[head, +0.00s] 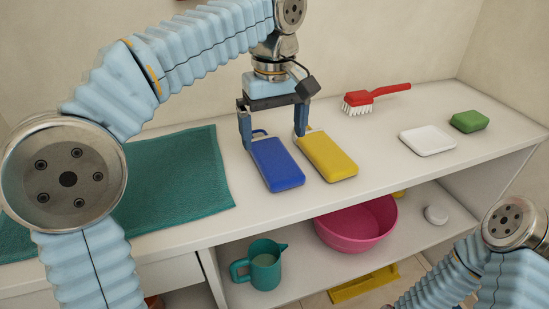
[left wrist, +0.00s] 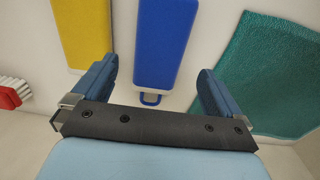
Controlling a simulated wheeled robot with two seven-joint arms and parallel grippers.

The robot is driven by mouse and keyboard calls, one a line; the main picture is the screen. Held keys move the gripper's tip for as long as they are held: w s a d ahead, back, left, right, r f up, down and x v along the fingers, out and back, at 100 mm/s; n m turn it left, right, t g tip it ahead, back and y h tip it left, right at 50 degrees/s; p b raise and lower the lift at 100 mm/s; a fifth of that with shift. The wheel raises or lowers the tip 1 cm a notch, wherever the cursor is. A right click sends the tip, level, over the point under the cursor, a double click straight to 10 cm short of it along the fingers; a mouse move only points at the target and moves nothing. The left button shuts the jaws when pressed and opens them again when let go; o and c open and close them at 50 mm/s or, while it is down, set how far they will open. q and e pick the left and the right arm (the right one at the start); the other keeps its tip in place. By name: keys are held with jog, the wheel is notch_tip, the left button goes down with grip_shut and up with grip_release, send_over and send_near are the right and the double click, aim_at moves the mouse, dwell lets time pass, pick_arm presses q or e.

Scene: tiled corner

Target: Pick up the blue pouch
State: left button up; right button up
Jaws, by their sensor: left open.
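The blue pouch (head: 276,164) lies flat on the white counter, with a small loop at its far end. In the left wrist view the pouch (left wrist: 164,42) lies ahead of the jaws, its loop between the two fingers. My left gripper (head: 274,136) is open above the far end of the pouch, its fingers pointing down. In the left wrist view the open fingers (left wrist: 154,86) stand apart on both sides of the loop, and nothing is held. One finger is close to the yellow pouch in the head view. My right gripper is not in view; only part of my right arm shows.
The yellow pouch (head: 327,157) lies just right of the blue one. A teal towel (head: 180,178) lies left. A red brush (head: 372,97), white dish (head: 428,140) and green block (head: 468,121) are farther right. A pink basin (head: 355,228) and teal jug (head: 262,267) stand on the lower shelf.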

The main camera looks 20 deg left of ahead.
aim_at(275, 156)
pick_arm(q)
notch_tip(275, 156, down, 5)
jog(key=shift+f+b, duration=0.1)
jog(key=shift+b, duration=0.4)
jog(key=c, duration=1)
jog(key=shift+r, duration=0.2)
jog(key=shift+r, duration=0.3)
notch_tip(275, 156, up, 3)
jog(key=shift+s+d+r+p, duration=0.1)
jog(key=shift+d+p, duration=0.05)
jog(key=shift+p, duration=0.3)
jog(key=s+d+r, duration=0.2)
jog(key=s+r, duration=0.1)
jog(key=s, duration=0.1)
jog(key=s+d+r, duration=0.2)
jog(key=s+r, duration=0.1)
jog(key=s, duration=0.1)
jog(key=s+d+r, duration=0.2)
jog(key=s+r, duration=0.1)
jog(key=s, duration=0.1)
jog(key=shift+d+p, duration=0.25)
jog(key=shift+p, duration=0.05)
